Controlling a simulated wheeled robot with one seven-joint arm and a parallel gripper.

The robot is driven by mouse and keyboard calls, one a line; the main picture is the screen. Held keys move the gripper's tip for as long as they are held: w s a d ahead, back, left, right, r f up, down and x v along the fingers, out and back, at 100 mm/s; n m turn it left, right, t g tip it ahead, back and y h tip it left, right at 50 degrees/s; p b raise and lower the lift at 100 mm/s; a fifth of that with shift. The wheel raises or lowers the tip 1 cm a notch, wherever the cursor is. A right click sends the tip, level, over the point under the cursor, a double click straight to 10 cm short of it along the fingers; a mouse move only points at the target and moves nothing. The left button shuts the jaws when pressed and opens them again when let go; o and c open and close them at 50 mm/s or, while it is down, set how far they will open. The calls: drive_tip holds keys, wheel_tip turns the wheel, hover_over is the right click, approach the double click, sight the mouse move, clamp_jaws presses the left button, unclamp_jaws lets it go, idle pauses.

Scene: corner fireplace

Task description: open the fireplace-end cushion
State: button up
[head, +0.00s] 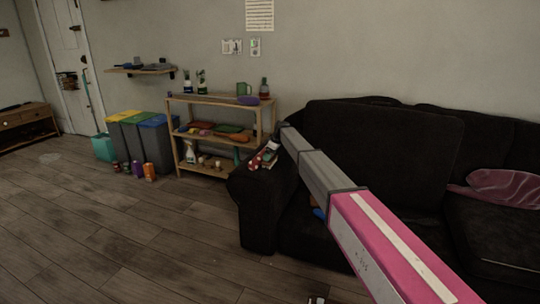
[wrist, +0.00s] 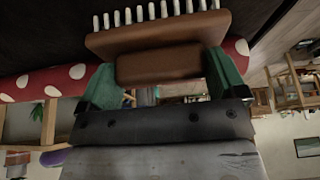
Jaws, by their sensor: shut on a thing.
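The black sofa (head: 258,210) fills the right of the head view. A large dark cushion (head: 385,145) stands upright against its backrest at the left end; which end is nearest a fireplace I cannot tell. My gripper (head: 268,156) is by the sofa's left armrest, apart from that cushion. In the wrist view my gripper (wrist: 163,85) has its green fingers closed on a brown brush-like thing (wrist: 158,66) with white bristles. The dark surface (wrist: 40,30) beyond looks like the sofa. A red, white-dotted thing (wrist: 42,82) lies beside the fingers.
A wooden shelf (head: 220,100) with bottles and small items stands left of the sofa. Recycling bins (head: 155,140) and small bottles are farther left. A pink cushion (head: 502,187) lies at the sofa's right. A blue thing (head: 319,213) shows beneath my arm.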

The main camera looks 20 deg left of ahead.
drive_tip(key=o, duration=0.5)
drive_tip(key=shift+o, duration=0.2)
drive_tip(key=v, duration=1.2)
